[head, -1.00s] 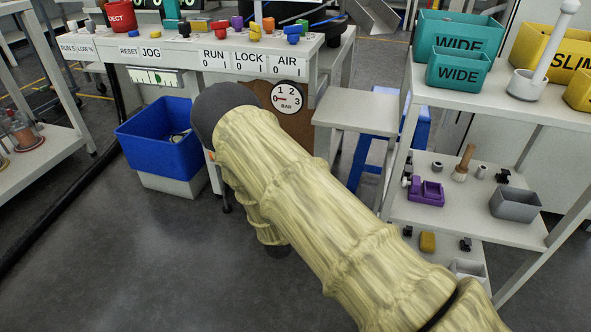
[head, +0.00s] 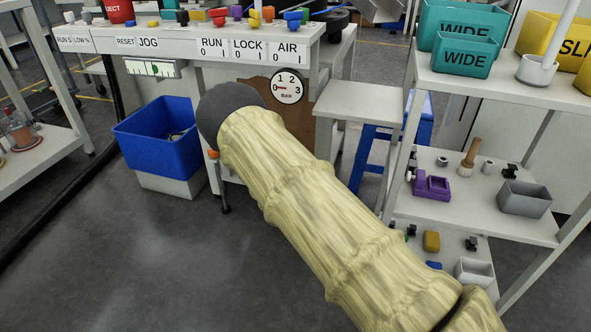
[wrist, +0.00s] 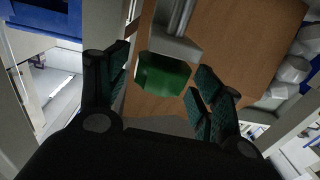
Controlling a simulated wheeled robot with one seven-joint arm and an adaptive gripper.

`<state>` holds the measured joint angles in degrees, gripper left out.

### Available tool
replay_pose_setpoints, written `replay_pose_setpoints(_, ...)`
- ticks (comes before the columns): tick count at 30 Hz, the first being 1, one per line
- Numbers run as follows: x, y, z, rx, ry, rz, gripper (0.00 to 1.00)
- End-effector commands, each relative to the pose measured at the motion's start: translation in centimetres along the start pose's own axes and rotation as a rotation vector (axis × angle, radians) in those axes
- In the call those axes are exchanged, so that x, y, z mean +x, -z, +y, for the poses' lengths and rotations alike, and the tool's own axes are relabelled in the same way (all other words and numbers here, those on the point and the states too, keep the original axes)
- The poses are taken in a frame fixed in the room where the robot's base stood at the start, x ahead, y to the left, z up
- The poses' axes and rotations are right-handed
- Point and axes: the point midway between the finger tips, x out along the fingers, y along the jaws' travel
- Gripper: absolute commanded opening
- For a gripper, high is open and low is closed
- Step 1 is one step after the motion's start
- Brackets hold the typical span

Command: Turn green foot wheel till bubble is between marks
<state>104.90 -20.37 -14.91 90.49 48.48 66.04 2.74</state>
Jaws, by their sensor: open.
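The green foot wheel (wrist: 163,76) shows in the wrist view under a grey post (wrist: 178,30), against a brown panel. My gripper (wrist: 157,72) is open, its dark ribbed fingers on either side of the wheel. Gaps show on both sides, so I cannot see contact. In the head view my arm hides the green wheel and the gripper. A level gauge (head: 152,68) with a green strip and dark marks hangs on the bench front at left. It is too small to tell exactly where its bubble is.
An orange foot wheel (head: 213,154) is on a bench leg left of my arm. A blue bin (head: 155,145) stands beside it. A pressure dial (head: 287,87) is above my arm. A small side table (head: 358,103) and a loaded shelf (head: 475,205) stand at right. Open floor lies at lower left.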

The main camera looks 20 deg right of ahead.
Motion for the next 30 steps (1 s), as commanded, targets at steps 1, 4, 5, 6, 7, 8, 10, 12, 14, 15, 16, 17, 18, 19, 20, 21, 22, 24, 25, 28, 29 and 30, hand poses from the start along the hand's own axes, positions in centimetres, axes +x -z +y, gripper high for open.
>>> replay_pose_setpoints(1, 0.37, -0.06, 0.01, 0.001, 0.000, 0.001, 0.66)
replay_pose_setpoints(4, 0.73, 0.02, 0.05, 0.000, 0.000, 0.001, 0.66)
replay_pose_setpoints(5, 0.78, 0.04, 0.05, 0.000, 0.000, 0.001, 0.66)
replay_pose_setpoints(6, 0.82, 0.06, 0.05, 0.000, 0.000, 0.001, 0.66)
replay_pose_setpoints(7, 0.84, 0.06, 0.05, 0.000, 0.000, 0.001, 0.66)
replay_pose_setpoints(8, 0.84, 0.07, 0.05, 0.000, 0.000, 0.001, 0.66)
replay_pose_setpoints(10, 0.83, 0.08, 0.05, 0.000, 0.000, 0.001, 0.66)
replay_pose_setpoints(12, 0.82, 0.08, 0.05, 0.000, 0.000, 0.001, 0.66)
replay_pose_setpoints(14, 0.81, 0.07, 0.04, 0.000, 0.000, 0.000, 0.59)
replay_pose_setpoints(15, 0.81, 0.06, 0.04, 0.000, 0.000, 0.000, 0.52)
replay_pose_setpoints(16, 0.81, 0.06, 0.04, 0.000, 0.000, 0.000, 0.46)
replay_pose_setpoints(17, 0.80, 0.06, 0.04, 0.000, 0.000, 0.000, 0.41)
replay_pose_setpoints(18, 0.80, 0.06, 0.04, 0.000, 0.000, 0.000, 0.33)
replay_pose_setpoints(19, 0.80, 0.06, 0.03, 0.000, 0.000, 0.000, 0.28)
replay_pose_setpoints(20, 0.80, 0.06, 0.03, 0.000, 0.000, 0.000, 0.23)
replay_pose_setpoints(21, 0.80, 0.06, 0.03, 0.000, 0.000, 0.000, 0.20)
replay_pose_setpoints(22, 0.79, 0.06, 0.03, 0.000, 0.000, 0.000, 0.20)
replay_pose_setpoints(24, 0.79, 0.06, 0.03, 0.000, 0.001, 0.000, 0.20)
replay_pose_setpoints(25, 0.79, 0.08, 0.04, 0.000, 0.002, 0.000, 0.20)
replay_pose_setpoints(28, 0.80, 0.15, 0.08, -0.001, 0.011, 0.000, 0.20)
replay_pose_setpoints(29, 0.80, 0.17, 0.08, -0.001, 0.017, 0.000, 0.20)
replay_pose_setpoints(30, 0.80, 0.21, 0.10, -0.001, 0.027, 0.000, 0.20)
